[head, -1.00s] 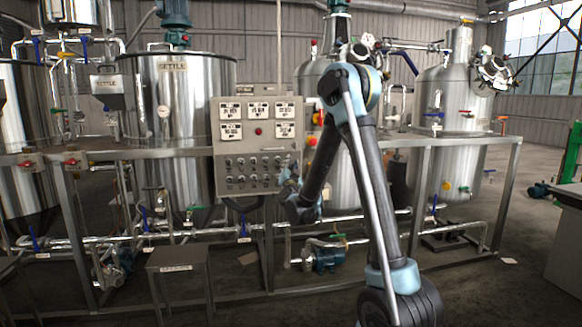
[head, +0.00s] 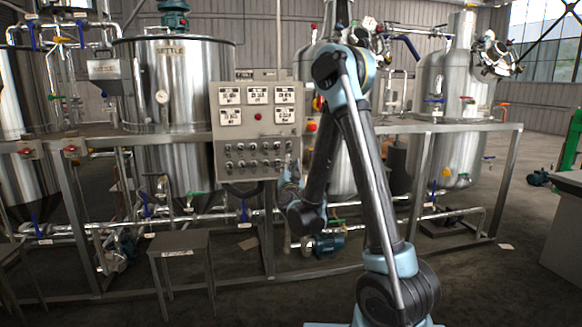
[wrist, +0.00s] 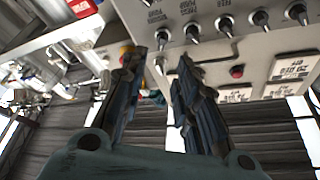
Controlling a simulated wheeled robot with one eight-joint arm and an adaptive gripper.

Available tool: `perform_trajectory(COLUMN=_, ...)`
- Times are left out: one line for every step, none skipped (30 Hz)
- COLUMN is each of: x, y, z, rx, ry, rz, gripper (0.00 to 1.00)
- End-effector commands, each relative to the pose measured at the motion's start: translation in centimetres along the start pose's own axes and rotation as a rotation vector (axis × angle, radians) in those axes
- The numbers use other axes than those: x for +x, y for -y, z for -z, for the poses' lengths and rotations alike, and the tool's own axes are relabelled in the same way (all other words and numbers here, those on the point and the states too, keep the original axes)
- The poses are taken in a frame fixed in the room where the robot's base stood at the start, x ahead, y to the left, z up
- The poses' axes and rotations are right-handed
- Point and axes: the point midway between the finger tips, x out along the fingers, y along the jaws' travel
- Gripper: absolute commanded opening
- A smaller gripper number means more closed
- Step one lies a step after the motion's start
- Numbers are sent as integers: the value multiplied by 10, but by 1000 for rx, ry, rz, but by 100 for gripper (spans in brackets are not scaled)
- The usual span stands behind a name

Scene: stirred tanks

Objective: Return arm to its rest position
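My arm is folded at the elbow in the head view. My gripper (head: 290,172) hangs in front of the lower right edge of the grey control panel (head: 256,132), partly hidden by my own arm. In the wrist view my gripper (wrist: 160,62) shows two dark fingers spread apart with nothing between them. The control panel also shows upside down in the wrist view (wrist: 232,52), with its switches, a red button and white displays beyond the fingertips. I cannot tell the exact gap to the panel.
Steel tanks stand behind a pipe frame, one marked SETTLE (head: 180,105) left of the panel and another at right (head: 445,110). A low metal stand (head: 180,243) is at front left. A grey bench (head: 563,240) is at far right. Open floor lies before the bench.

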Motion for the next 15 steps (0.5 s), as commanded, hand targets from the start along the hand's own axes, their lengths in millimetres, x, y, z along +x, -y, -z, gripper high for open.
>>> perform_trajectory(x=0, y=0, z=0, rx=0, ry=0, rz=0, gripper=28)
perform_trajectory(x=0, y=0, z=0, rx=0, ry=1, rz=1, gripper=28)
perform_trajectory(x=0, y=0, z=1, rx=-1, ry=3, rz=2, gripper=28)
perform_trajectory(x=1, y=1, z=2, rx=-3, ry=6, rz=5, gripper=28)
perform_trajectory(x=1, y=2, z=3, rx=-5, ry=12, rz=9, gripper=28)
perform_trajectory(x=2, y=3, z=5, rx=-10, ry=21, rz=16, gripper=28)
perform_trajectory(x=3, y=4, z=7, rx=-15, ry=30, rz=23, gripper=28)
perform_trajectory(x=3, y=5, z=10, rx=-20, ry=42, rz=31, gripper=28)
perform_trajectory(x=4, y=7, z=13, rx=-28, ry=61, rz=43, gripper=28)
perform_trajectory(x=4, y=8, z=16, rx=-35, ry=77, rz=54, gripper=28)
perform_trajectory(x=5, y=10, z=18, rx=-43, ry=94, rz=64, gripper=28)
perform_trajectory(x=5, y=11, z=22, rx=-55, ry=119, rz=77, gripper=28)
perform_trajectory(x=4, y=12, z=24, rx=-62, ry=138, rz=87, gripper=28)
perform_trajectory(x=4, y=13, z=26, rx=-70, ry=158, rz=96, gripper=28)
perform_trajectory(x=3, y=14, z=29, rx=-81, ry=184, rz=107, gripper=28)
